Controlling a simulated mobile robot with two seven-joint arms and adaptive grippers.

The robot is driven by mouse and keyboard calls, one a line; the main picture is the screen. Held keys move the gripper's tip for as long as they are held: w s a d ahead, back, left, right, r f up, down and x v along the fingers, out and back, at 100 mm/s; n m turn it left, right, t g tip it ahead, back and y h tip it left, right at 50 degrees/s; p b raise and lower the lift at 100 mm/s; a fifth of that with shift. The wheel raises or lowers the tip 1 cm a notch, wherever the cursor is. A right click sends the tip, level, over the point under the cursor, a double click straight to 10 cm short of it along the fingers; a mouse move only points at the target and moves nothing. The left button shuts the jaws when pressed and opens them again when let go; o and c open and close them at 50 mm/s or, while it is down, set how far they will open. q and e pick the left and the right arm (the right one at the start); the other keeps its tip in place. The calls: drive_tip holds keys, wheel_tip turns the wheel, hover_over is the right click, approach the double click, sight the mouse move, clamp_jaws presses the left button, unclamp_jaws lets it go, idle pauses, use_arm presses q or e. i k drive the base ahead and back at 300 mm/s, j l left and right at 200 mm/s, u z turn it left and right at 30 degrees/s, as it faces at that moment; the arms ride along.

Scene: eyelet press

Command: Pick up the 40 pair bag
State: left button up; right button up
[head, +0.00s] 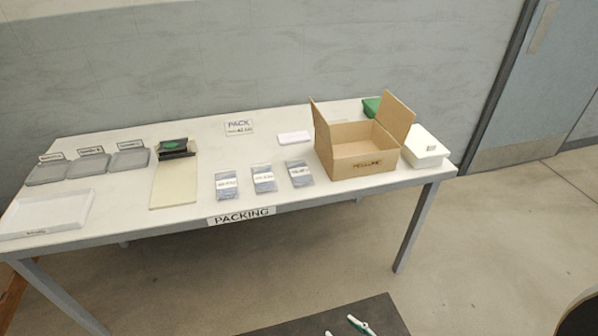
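Three small grey bags with white labels lie in a row at the front middle of the packing table: a left bag (227,193), a middle bag (264,186) and a right bag (299,180). Their label print is too small to read, so I cannot tell which is the 40 pair bag. The bags lie apart from each other, flat on the white table top (205,150). Neither of my grippers shows in the head view.
An open cardboard box (362,166) stands right of the bags, with a white box (425,150) and a green item (371,106) beyond. A beige board (173,187) lies left. Grey trays (88,167) and a white tray (45,213) fill the left end.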

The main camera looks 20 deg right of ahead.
sight(226, 182)
drive_tip(key=i+j, duration=0.1)
drive_tip(key=j, duration=0.2)
drive_tip(key=i+j, duration=0.15)
drive_tip(key=j, duration=0.2)
drive_tip(key=i+j, duration=0.1)
drive_tip(key=j, duration=0.2)
drive_tip(key=i+j+z, duration=0.1)
drive_tip(key=j+z, duration=0.15)
drive_tip(key=j, duration=0.15)
drive_tip(key=i+j+z, duration=0.1)
drive_tip(key=j+z, duration=0.2)
drive_tip(key=j, duration=0.1)
